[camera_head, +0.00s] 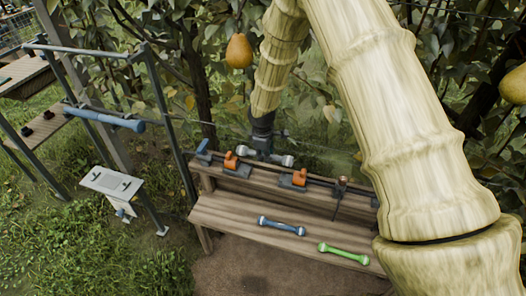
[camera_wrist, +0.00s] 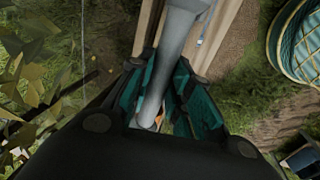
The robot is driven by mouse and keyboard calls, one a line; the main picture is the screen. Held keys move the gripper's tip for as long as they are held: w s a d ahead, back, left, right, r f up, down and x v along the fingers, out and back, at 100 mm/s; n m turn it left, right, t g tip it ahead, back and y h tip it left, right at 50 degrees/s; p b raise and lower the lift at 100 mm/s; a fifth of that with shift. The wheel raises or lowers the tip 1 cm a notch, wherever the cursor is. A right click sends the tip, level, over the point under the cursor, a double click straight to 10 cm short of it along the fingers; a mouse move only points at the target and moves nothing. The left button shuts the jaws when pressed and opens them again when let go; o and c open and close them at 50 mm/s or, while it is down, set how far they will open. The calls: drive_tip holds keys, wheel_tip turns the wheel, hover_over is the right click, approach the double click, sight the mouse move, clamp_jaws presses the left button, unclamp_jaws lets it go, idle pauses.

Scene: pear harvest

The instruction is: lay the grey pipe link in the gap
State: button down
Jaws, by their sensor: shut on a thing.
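The grey pipe link (camera_head: 286,160) is a light grey bar with wider ends. My gripper (camera_head: 263,150) is shut around its middle, above the bench's upper shelf. In the wrist view the link (camera_wrist: 178,45) runs lengthwise between the teal fingers (camera_wrist: 168,100). The gap lies on the upper shelf between the left orange clamp (camera_head: 231,161) and the right orange clamp (camera_head: 299,178). The link appears over or just behind this gap, roughly in line with it. Whether it touches anything is unclear. The gripper partly hides the link's middle.
A blue link (camera_head: 281,226) and a green link (camera_head: 343,254) lie on the wooden bench (camera_head: 225,212). A copper-coloured fitting (camera_head: 341,184) stands right of the clamps. A metal frame with a blue cylinder (camera_head: 105,119) and a white panel (camera_head: 112,183) stand left. Foliage and pears crowd behind.

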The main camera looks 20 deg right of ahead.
drive_tip(key=shift+s+f, duration=0.1)
drive_tip(key=shift+s, duration=0.25)
drive_tip(key=shift+d+f+b, duration=0.1)
drive_tip(key=shift+f+b, duration=0.1)
drive_tip(key=shift+b, duration=0.15)
drive_tip(key=f+b, duration=0.1)
drive_tip(key=f, duration=0.2)
drive_tip(key=w+f+b, duration=0.1)
drive_tip(key=f, duration=0.1)
drive_tip(key=shift+f+b, duration=0.3)
drive_tip(key=shift+b, duration=0.05)
drive_tip(key=shift+s, duration=0.15)
drive_tip(key=shift+f+b, duration=0.4)
drive_tip(key=shift+f, duration=0.85)
idle(1.1)
drive_tip(key=c, duration=1.2)
unclamp_jaws()
drive_tip(key=shift+c, duration=0.2)
